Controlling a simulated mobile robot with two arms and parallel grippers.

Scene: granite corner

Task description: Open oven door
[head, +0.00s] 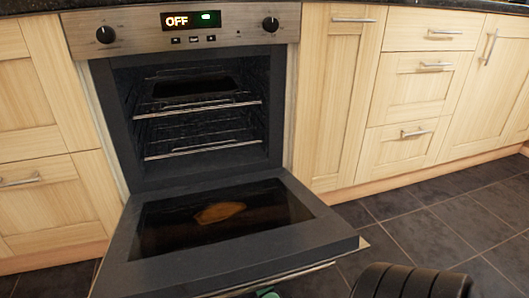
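The oven (195,85) is built into the cabinets at the left of centre. Its door (225,262) is hinged at the bottom and is swung down, wide open, with the inner glass facing up. The silver handle (310,270) shows along the door's front edge, low in the head view. A small teal piece (267,293) shows just below that edge; it may be part of a gripper, but most of it is cut off. A black ribbed part, likely of my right arm, is at the bottom right. I see no clear gripper fingers.
Wire racks (203,147) and a dark tray (195,87) are inside the oven. The control panel (185,28) reads OFF between two knobs. Wooden cabinets (335,100) and drawers (408,145) flank the oven. The dark tiled floor (450,215) is clear on the right.

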